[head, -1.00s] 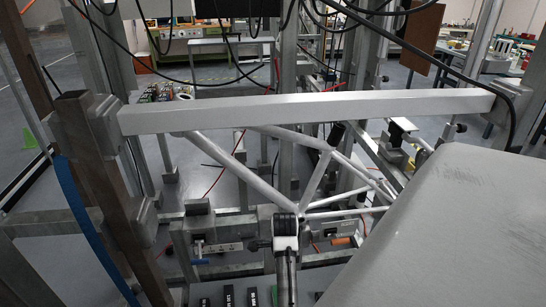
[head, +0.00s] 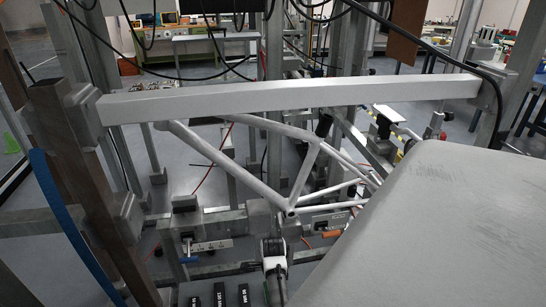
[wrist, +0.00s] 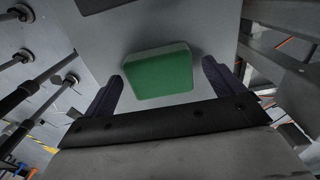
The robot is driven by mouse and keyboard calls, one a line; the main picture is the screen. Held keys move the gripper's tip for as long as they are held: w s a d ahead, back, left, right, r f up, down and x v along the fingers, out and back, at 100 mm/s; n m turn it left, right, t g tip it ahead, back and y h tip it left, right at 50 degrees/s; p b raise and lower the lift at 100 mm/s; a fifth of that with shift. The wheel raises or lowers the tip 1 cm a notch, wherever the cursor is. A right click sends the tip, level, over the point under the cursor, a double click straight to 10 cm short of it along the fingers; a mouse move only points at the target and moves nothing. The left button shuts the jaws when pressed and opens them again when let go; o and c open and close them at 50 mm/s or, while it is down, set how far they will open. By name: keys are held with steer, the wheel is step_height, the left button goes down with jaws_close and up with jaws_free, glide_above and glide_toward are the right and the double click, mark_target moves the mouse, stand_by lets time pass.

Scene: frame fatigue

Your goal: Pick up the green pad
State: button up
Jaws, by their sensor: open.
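The green pad (wrist: 158,74) shows in the wrist view as a rounded block with a green face and a pale edge. It lies on a flat grey surface. My gripper (wrist: 162,70) is open, with one dark finger to the left of the pad and one to the right. Gaps show between the pad and both fingers, and nothing is held. How far the pad is below the fingertips I cannot tell. I cannot make out the pad or the gripper fingers in the head view.
A white beam (head: 290,98) crosses the head view above a silver bicycle frame (head: 292,190). Metal posts and hanging black cables crowd around it. In the wrist view, dark rods (wrist: 38,102) stand left of the pad, and metal framework (wrist: 285,70) lies to the right.

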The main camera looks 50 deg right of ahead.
steer(key=shift+f, duration=0.35)
steer(key=shift+c, duration=0.4)
steer(key=c, duration=1.1)
steer(key=shift+o, duration=0.2)
step_height(320, 180, up, 9)
steer(key=shift+b, duration=0.5)
step_height(320, 180, up, 11)
steer(key=p, duration=0.8)
steer(key=shift+p, duration=0.4)
